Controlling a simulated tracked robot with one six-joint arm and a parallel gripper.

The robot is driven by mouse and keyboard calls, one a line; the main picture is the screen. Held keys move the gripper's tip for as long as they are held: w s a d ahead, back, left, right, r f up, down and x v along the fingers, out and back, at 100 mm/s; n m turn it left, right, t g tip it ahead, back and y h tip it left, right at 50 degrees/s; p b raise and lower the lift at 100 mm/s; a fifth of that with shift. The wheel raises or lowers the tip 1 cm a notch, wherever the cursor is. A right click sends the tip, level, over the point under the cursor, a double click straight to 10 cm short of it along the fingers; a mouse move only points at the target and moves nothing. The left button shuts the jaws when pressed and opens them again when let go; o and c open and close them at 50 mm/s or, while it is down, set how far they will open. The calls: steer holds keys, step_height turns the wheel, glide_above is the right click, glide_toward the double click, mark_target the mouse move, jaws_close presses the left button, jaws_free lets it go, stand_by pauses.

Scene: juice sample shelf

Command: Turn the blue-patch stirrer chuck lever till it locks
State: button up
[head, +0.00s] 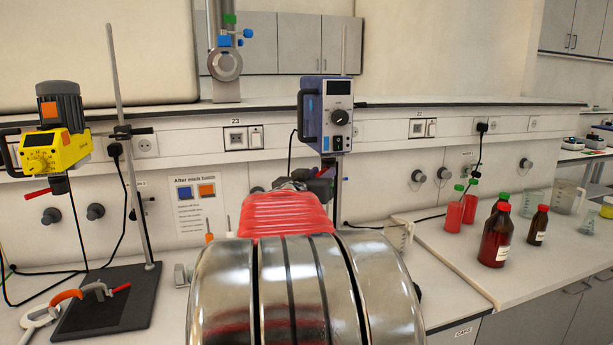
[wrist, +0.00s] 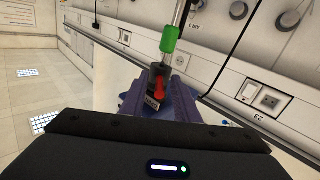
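The blue-grey stirrer (head: 325,115) with a dial hangs on a stand at the centre of the head view; a narrow blue patch (head: 326,143) shows on its front. My gripper's dark housing fills the bottom of the wrist view. Its fingertips are not clear, nor whether they touch the lever.
A yellow stirrer (head: 54,150) with an orange patch and its own red lever (head: 38,193) hangs at the left above a black stand base (head: 105,302). Brown bottles (head: 495,238) and red-filled containers stand on the right bench. A wall rail with sockets runs behind.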

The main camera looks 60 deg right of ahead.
steer(key=shift+c, duration=0.3)
jaws_close()
stand_by(0.3)
steer(key=shift+a+f, duration=0.1)
steer(key=shift+a, duration=0.15)
steer(key=shift+d, duration=0.15)
